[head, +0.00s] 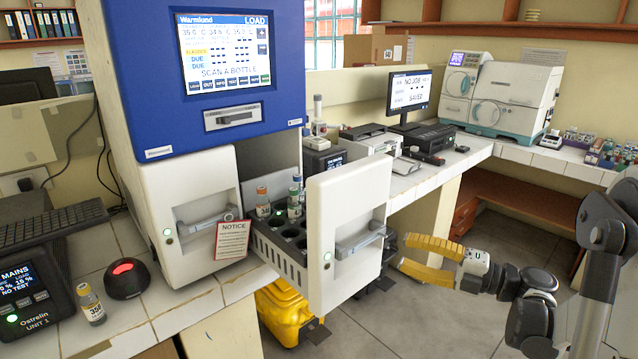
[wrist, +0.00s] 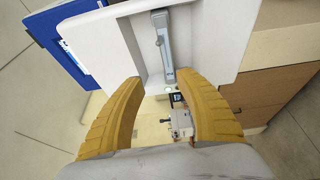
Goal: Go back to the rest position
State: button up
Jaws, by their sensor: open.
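My gripper (head: 428,259) has two yellow fingers, spread apart with nothing between them. It is to the right of the pulled-out white drawer (head: 338,215) of the blue and white incubator (head: 150,80). In the wrist view the gripper (wrist: 160,105) faces the drawer front and its grey bar handle (wrist: 163,50), which lies beyond the fingertips; the fingers do not close around it. The drawer handle (head: 360,240) also shows in the head view, apart from the fingers. The drawer's dark rack (head: 277,245) holds several small bottles (head: 294,203) and has empty holes.
A bottle (head: 90,304) stands on the tiled bench beside a black dome with a red light (head: 128,278). A yellow case (head: 285,310) is on the floor under the drawer. A monitor (head: 408,92) and machines line the back counter. Open grey floor (head: 430,320) lies below my arm.

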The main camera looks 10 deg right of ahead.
jog(key=w+d+r+m+t+h, duration=0.1)
jog(key=w+r+m+t+h, duration=0.1)
jog(key=r+m+t+h, duration=0.7)
jog(key=w+d+r+m+t+h, duration=0.2)
jog(key=w+r+m+h, duration=0.15)
jog(key=r+m, duration=0.65)
jog(key=s+a+f+m+g, duration=0.3)
jog(key=s+f+g, duration=0.2)
jog(key=s+f, duration=0.2)
jog(key=s+a+f+m+g+h, duration=0.1)
jog(key=s+a+f+m+g, duration=0.2)
jog(key=s+f, duration=0.5)
jog(key=s+a+f+m+g+h, duration=0.1)
jog(key=s+a+f+m+g, duration=0.3)
jog(key=s, duration=0.7)
notch_tip(320, 180, down, 3)
jog(key=a+g, duration=0.1)
jog(key=g, duration=0.1)
jog(key=shift+s+a+f+g, duration=0.15)
jog(key=shift+a+g, duration=0.1)
jog(key=shift+g, duration=0.05)
jog(key=shift+h, duration=0.25)
